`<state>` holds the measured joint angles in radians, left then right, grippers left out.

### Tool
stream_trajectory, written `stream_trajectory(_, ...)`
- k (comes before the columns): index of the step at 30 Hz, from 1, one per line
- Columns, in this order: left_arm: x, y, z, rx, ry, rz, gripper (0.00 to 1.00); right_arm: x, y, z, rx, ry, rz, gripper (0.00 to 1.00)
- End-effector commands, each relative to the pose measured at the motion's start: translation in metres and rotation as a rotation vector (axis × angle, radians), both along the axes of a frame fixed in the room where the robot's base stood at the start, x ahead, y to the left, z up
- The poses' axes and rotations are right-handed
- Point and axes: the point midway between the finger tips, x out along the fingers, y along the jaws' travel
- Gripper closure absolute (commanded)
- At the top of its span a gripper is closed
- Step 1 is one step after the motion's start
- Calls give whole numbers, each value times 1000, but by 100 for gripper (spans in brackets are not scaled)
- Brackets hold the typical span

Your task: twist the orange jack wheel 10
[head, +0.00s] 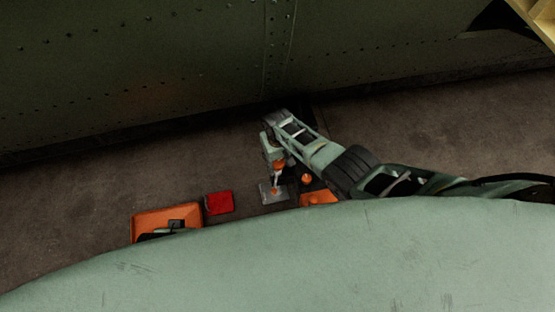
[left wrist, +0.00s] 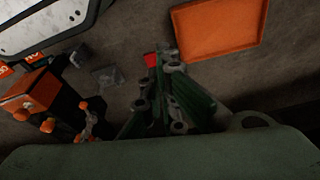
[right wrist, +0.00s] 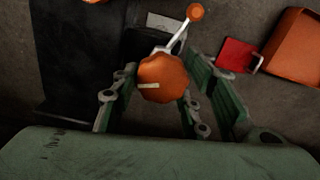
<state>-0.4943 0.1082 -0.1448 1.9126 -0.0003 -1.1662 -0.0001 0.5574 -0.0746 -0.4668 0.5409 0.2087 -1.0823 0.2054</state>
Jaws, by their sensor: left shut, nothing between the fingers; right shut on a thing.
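The orange jack wheel (right wrist: 165,72) is a rounded, lobed knob with a pale mark near its rim. In the right wrist view it sits between the fingers of my right gripper (right wrist: 158,92), which is shut on it. In the head view the wheel (head: 279,165) shows as a small orange spot at the end of my right gripper (head: 272,150). A pale rod with an orange ball (right wrist: 197,13) at its end reaches past the wheel. My left gripper (left wrist: 162,98) is shut and empty, and shows only in the left wrist view.
On the floor lie an orange tray (head: 150,219), a red block (head: 219,203) and a grey plate (head: 273,193). An orange box (left wrist: 34,92) with knobs stands at the left wrist view's left. The dark riveted fuselage (head: 150,65) rises behind my right gripper.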

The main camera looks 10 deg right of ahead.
Motion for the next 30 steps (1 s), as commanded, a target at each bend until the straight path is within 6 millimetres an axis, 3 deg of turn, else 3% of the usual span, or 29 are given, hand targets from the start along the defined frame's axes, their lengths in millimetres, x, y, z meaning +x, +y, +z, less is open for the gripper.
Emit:
stream_trajectory(1,0,0,0,0,-1,0,100,-8,0,-4,-2,19,44,85)
stream_trajectory(30,4,-1,9,-2,-12,1,100,-2,-3,-4,-1,14,904,85)
